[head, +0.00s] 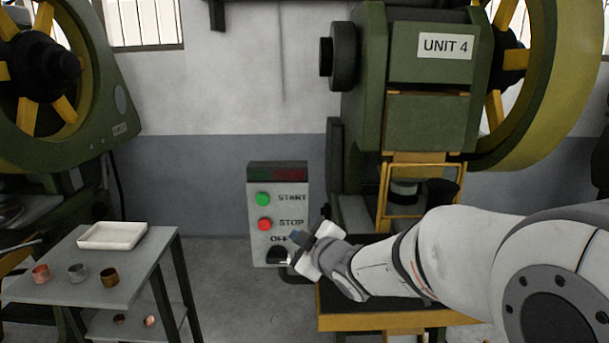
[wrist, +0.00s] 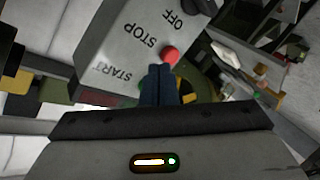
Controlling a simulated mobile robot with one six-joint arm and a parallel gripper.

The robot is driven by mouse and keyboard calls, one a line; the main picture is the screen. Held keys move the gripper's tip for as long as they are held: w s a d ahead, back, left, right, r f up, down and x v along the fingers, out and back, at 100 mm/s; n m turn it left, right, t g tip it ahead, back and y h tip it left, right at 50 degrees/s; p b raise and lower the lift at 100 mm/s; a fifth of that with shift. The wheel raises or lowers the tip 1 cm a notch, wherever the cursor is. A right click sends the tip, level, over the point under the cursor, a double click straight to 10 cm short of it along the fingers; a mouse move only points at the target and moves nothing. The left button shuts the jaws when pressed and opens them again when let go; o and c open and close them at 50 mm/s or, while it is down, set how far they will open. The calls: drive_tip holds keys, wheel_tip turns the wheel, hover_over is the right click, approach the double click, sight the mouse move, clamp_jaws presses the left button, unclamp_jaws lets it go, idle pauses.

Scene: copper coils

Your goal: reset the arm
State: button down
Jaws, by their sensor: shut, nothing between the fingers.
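My arm (head: 450,250) reaches in from the right in the head view. My gripper (head: 296,237) is in front of the lower part of the grey control box (head: 257,222), below and right of the red STOP button (head: 264,225). In the wrist view, my gripper (wrist: 160,68) has its dark fingers together and empty, with the tips near the red button (wrist: 169,55) in the picture. I cannot tell whether they touch it. The green START button (head: 263,199) is plain in the head view. The dark OFF switch (head: 277,254) sits at the bottom, beside my gripper.
A green press marked UNIT 4 (head: 430,65) stands behind my arm, with a yellow-edged table (head: 350,322) below. At left, a grey cart (head: 140,265) carries a white tray (head: 112,235) and several small metal coils (head: 78,272). The floor between cart and box is clear.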

drive_tip(key=s+d+r+m+g+h+p, duration=0.25)
drive_tip(key=s+d+m+h+p, duration=0.2)
drive_tip(key=d, duration=0.35)
drive_tip(key=s+d+r+m+g+h+p, duration=0.1)
drive_tip(key=s+d+r+m+h+p, duration=0.3)
drive_tip(key=d, duration=0.3)
drive_tip(key=s+d+r+m+g+p, duration=0.1)
drive_tip(key=s+d+m+g+p, duration=0.1)
drive_tip(key=s, duration=0.6)
drive_tip(key=s+d+r+m+g+p, duration=0.1)
drive_tip(key=s+m+g+p, duration=0.3)
drive_tip(key=s, duration=0.5)
drive_tip(key=shift+d+r+m, duration=0.2)
drive_tip(key=shift+d+m, duration=0.15)
drive_tip(key=shift+d, duration=0.25)
drive_tip(key=shift+g, duration=0.25)
idle(2.4)
